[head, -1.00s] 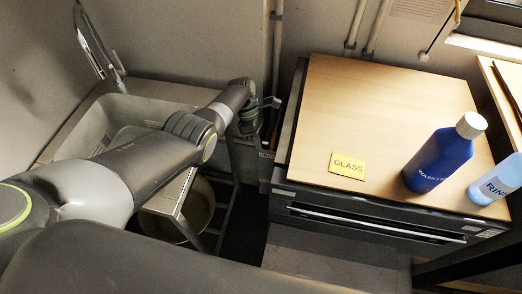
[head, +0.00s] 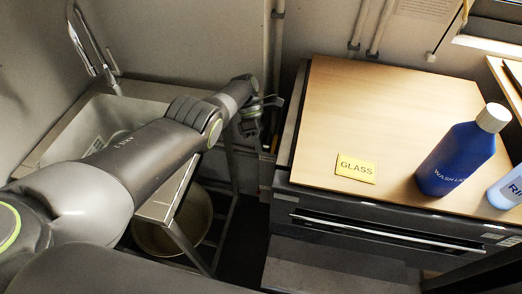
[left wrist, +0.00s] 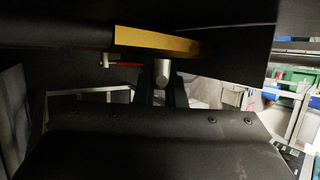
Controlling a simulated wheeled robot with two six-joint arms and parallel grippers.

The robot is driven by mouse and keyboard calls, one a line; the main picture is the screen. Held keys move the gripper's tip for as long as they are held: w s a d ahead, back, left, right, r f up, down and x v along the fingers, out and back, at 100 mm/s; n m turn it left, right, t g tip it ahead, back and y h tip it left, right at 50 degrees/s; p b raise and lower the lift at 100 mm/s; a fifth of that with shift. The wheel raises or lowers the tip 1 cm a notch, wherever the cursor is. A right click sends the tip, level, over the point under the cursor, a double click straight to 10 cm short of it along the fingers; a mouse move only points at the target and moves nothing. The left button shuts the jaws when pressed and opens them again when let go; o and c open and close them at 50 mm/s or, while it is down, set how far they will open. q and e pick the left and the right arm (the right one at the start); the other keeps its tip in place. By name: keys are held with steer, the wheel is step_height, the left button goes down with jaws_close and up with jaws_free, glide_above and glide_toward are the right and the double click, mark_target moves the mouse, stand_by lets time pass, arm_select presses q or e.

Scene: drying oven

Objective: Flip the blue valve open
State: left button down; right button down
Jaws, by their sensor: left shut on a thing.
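My left gripper (head: 262,108) is at the end of the arm that comes in from the left. It is in the gap between the sink and the wooden-topped oven, close to the wall pipes. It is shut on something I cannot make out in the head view. In the left wrist view, a grey metal tip (left wrist: 162,73) shows below a yellow bar (left wrist: 160,42), and a small red part (left wrist: 124,65) lies to its left. No blue valve can be made out in either view. My right gripper is out of view.
The oven (head: 380,228) has a wooden top (head: 390,110) holding a yellow GLASS sign (head: 356,167), a blue wash bottle (head: 455,160) and a paler rinse bottle (head: 510,188). A sink (head: 75,130) is at left. A round bin (head: 165,237) stands beneath it.

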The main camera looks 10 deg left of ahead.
arm_select(q)
steer(key=c, duration=1.5)
jaws_free()
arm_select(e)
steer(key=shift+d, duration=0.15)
